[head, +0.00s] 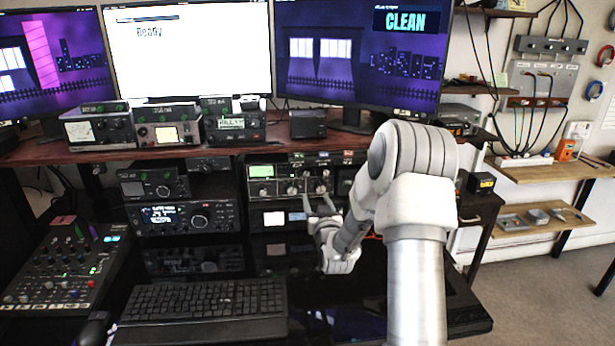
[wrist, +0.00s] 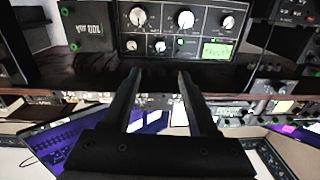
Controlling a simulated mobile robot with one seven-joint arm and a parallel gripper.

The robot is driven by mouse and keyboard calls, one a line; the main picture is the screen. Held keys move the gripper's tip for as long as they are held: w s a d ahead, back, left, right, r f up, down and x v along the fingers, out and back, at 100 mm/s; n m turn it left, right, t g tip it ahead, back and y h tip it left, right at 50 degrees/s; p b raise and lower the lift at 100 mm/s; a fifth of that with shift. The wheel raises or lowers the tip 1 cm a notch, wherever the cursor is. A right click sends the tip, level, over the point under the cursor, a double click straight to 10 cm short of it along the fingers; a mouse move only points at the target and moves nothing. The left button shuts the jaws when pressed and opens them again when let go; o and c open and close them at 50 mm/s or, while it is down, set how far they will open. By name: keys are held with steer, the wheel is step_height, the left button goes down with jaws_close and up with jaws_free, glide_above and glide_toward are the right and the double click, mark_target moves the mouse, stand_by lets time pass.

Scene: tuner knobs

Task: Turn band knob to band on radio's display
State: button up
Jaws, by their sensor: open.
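The radio with a lit green display (head: 261,171) sits on the shelf below the desk's raised top, left of my arm. Its face has several pale round knobs (head: 292,188). In the wrist view the radio appears upside down, with three larger knobs (wrist: 186,19), smaller ones (wrist: 160,46) and the green display (wrist: 216,51). I cannot read the display or tell which knob is the band knob. My gripper (head: 319,202) is open and empty in front of the radio's lower part; it also shows in the wrist view (wrist: 158,73), apart from the knobs.
A keyboard (head: 205,301) lies on the desk in front, with a mixer (head: 65,275) to its left. More radios (head: 187,216) stand left of the target radio. The raised wooden shelf (head: 150,153) with monitors overhangs the radios.

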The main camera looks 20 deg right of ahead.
mark_target(307, 173)
steer(key=x, duration=1.5)
steer(key=shift+a, duration=0.1)
jaws_close()
